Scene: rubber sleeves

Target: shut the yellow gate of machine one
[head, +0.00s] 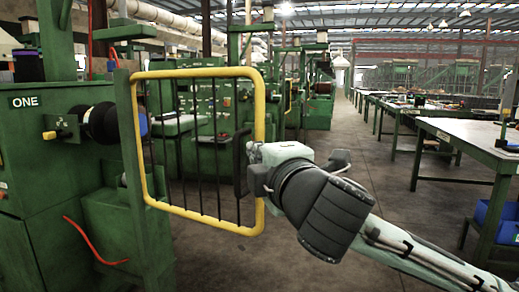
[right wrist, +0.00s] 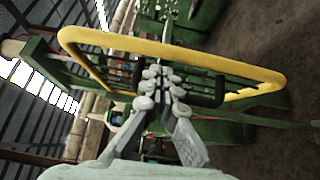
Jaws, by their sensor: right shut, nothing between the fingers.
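The yellow gate (head: 190,73) of machine one has a yellow tube frame with thin black bars. Its left side meets a green post (head: 132,170) beside the green machine marked ONE (head: 25,102). Its free right side stands out in the aisle, away from the machine, so the gate is open. A black handle (head: 240,160) is on that free side. My right gripper (head: 253,165) is shut and empty, close to the handle; I cannot tell if it touches. In the right wrist view the closed fingers (right wrist: 160,80) overlap the bars inside the yellow frame (right wrist: 170,48). My left gripper is not in view.
A black roller (head: 100,123) and a red hose (head: 90,240) are on machine one. More green machines (head: 215,110) stand behind the gate. Workbenches (head: 465,140) and a blue bin (head: 497,220) are on the right. The aisle floor (head: 345,150) between is clear.

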